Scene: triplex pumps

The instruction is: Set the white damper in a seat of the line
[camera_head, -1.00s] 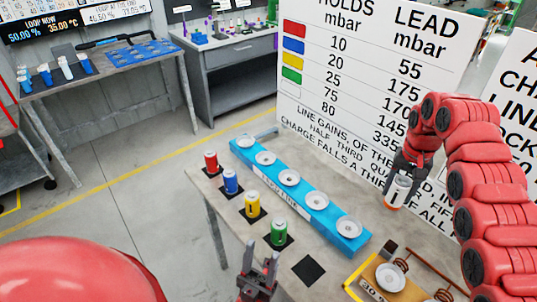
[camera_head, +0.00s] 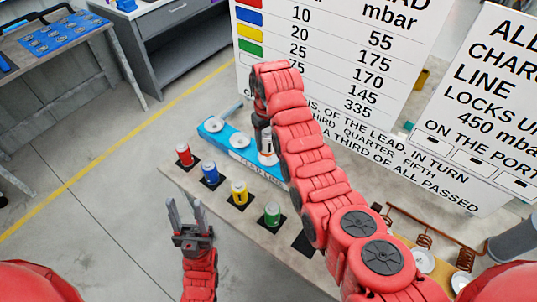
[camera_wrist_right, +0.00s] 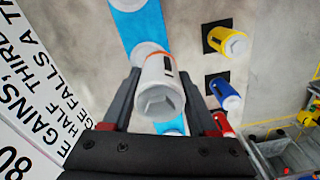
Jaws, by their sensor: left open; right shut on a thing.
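The white damper (camera_head: 265,146), with an orange band, is in my right gripper over the blue line (camera_head: 258,163). In the right wrist view, the damper (camera_wrist_right: 162,88) sits between the two fingers of my right gripper (camera_wrist_right: 158,95), its hexagonal end toward the camera. Round white seats show beside it; one seat (camera_head: 239,141) and another seat (camera_head: 213,125) look empty. I cannot tell whether the damper touches a seat. My right arm hides the near part of the line. My left gripper (camera_head: 187,208) is open and empty, in front of the table.
Red (camera_head: 184,154), blue (camera_head: 210,172), yellow (camera_head: 239,192) and green (camera_head: 272,214) dampers stand on black squares along the table. A bare black square (camera_head: 303,244) is partly behind my right arm. A copper coil pipe (camera_head: 424,235) stands at the right. Large sign boards (camera_head: 340,60) stand behind.

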